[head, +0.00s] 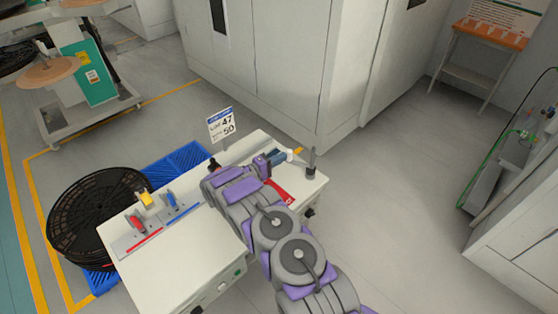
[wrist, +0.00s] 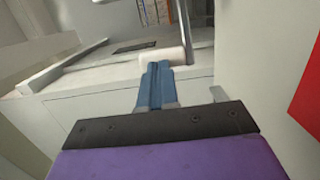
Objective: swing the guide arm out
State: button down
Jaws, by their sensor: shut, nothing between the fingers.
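My gripper (head: 275,158) is over the back right part of the white station top (head: 175,262). Its blue fingers are together and empty, and they show in the middle of the wrist view (wrist: 155,84). A pale roller-like piece (head: 290,155) with an orange end (head: 298,150) is just beyond the fingertips, and the roller also shows in the wrist view (wrist: 165,57). I cannot tell whether the fingers touch it. A grey upright post (head: 311,160) stands to its right. Which part is the guide arm is not clear; my arm hides part of the top.
Red and blue handled pieces (head: 137,223) sit on the left of the top. A sign (head: 221,123) stands behind it. Black reels (head: 95,215) lie on a blue pallet (head: 180,160) at left. A large cabinet (head: 285,60) stands behind. Floor at right is clear.

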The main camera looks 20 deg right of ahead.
jog(key=shift+w+d+f+b, duration=0.1)
jog(key=shift+w+d+b, duration=1.3)
jog(key=shift+w, duration=0.3)
jog(key=shift+w+d+b, duration=0.4)
jog(key=shift+w+d, duration=0.05)
jog(key=shift+d, duration=0.1)
jog(key=s+a+r+p, duration=0.1)
jog(key=s+a+r, duration=0.1)
jog(key=s, duration=0.5)
jog(key=s+a+r+p, duration=0.2)
jog(key=s+r, duration=0.1)
jog(key=s, duration=0.5)
jog(key=shift+s+a, duration=0.15)
jog(key=shift+a, duration=0.2)
